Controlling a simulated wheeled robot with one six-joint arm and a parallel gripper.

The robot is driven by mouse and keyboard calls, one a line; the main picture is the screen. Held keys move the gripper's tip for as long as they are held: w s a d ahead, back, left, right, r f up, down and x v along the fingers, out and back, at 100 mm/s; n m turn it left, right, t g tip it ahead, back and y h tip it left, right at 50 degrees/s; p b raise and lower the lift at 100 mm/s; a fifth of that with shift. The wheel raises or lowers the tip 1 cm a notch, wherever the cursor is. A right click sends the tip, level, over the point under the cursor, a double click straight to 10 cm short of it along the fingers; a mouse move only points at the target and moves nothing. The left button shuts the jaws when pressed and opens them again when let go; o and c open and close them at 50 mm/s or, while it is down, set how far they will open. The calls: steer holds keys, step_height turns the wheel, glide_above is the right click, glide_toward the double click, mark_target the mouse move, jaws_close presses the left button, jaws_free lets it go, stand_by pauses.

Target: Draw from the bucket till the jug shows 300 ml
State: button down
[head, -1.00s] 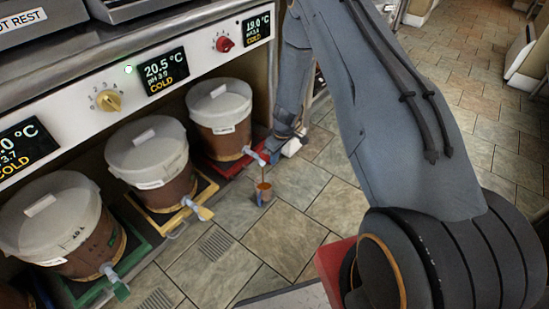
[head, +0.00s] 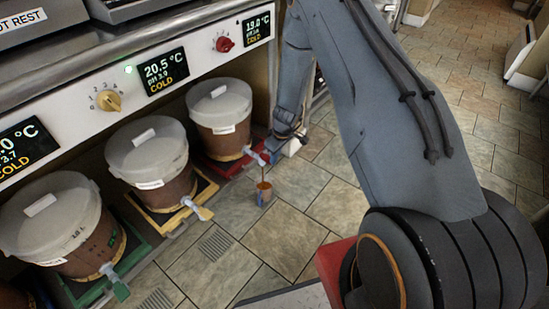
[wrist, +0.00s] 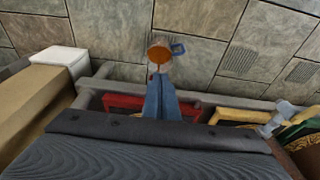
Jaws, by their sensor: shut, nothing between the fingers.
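The rightmost bucket (head: 220,112) is brown with a pale lid and stands on a red tray (head: 222,167). Its pale tap (head: 257,158) points outward, and a thin brown stream falls from it into the jug (head: 264,196) on the floor below. The jug is upright, with brown-orange liquid in it. The wrist view shows the jug (wrist: 159,53) from above with its blue handle to the right. Its scale cannot be read. My gripper (wrist: 160,80) is shut and empty, its blue fingers at the tap; their contact with the tap lever is hidden.
Two more buckets (head: 150,165) (head: 62,228) stand to the left, on yellow and green trays, with taps sticking out. The counter with knobs and displays (head: 165,70) overhangs them. A white box (wrist: 58,56) lies left in the wrist view. Tiled floor around the jug is clear.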

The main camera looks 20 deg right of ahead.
steer(key=shift+r, duration=0.15)
steer(key=shift+r+p, duration=0.5)
steer(key=shift+r, duration=0.15)
steer(key=w+p+v, duration=0.1)
steer(key=p+v, duration=0.2)
steer(key=v, duration=1)
steer(key=shift+a+r+p, duration=0.25)
steer(key=shift+r+p, duration=0.15)
steer(key=shift+r, duration=0.1)
steer(key=shift+s, duration=0.1)
